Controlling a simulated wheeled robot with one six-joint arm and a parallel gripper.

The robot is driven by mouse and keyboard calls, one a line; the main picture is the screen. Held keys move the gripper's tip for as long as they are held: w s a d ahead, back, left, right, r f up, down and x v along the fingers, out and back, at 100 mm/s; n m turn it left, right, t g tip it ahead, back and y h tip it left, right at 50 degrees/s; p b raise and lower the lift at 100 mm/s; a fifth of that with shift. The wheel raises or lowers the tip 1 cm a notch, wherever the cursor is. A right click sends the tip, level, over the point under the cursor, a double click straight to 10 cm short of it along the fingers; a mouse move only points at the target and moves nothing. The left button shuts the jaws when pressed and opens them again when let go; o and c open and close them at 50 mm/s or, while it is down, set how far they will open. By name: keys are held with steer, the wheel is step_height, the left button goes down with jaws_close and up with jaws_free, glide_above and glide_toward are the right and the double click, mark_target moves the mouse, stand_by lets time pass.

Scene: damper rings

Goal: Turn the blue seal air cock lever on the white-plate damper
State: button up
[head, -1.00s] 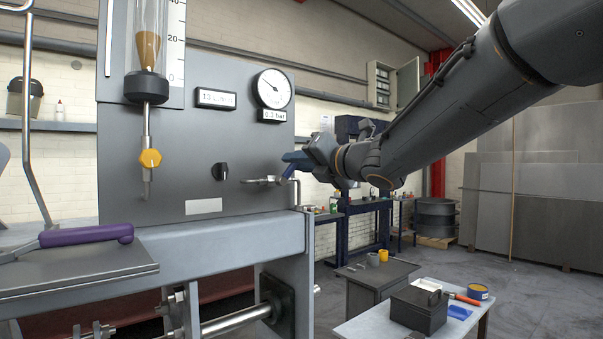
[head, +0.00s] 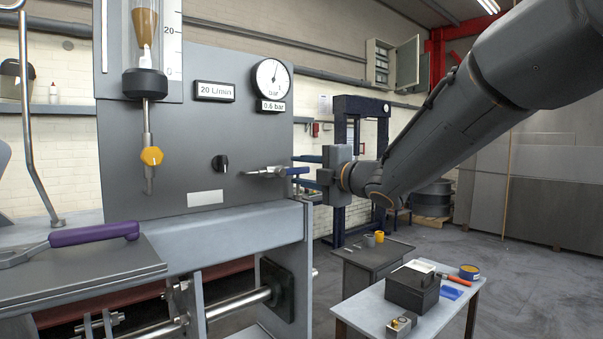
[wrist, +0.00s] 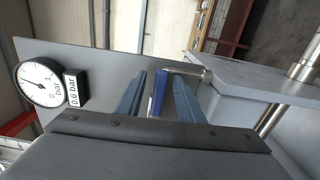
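The blue lever (head: 297,171) sits on the end of a small metal air cock (head: 265,173) at the right edge of the grey panel. It points right, roughly in line with the cock's pipe. My gripper (head: 304,171) is level with it, one blue finger above and one below. In the wrist view, the blue lever (wrist: 158,92) lies between my gripper's fingers (wrist: 155,88), with a gap on each side. My gripper is open around it. A blank white plate (head: 205,197) is on the panel's lower part. I cannot make out a damper with certainty.
The gauge (head: 271,82) reads 0.6 bar and the flow display (head: 214,91) reads 20 L/min. A black knob (head: 221,163) and yellow valve knob (head: 151,156) are left of the cock. A purple-handled tool (head: 95,233) lies on the bench.

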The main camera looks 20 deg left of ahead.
steer(key=shift+d, duration=0.15)
steer(key=shift+v, duration=0.85)
steer(key=b+v, duration=0.1)
steer(key=v, duration=0.5)
steer(key=shift+b, duration=0.3)
steer(key=shift+s, duration=0.2)
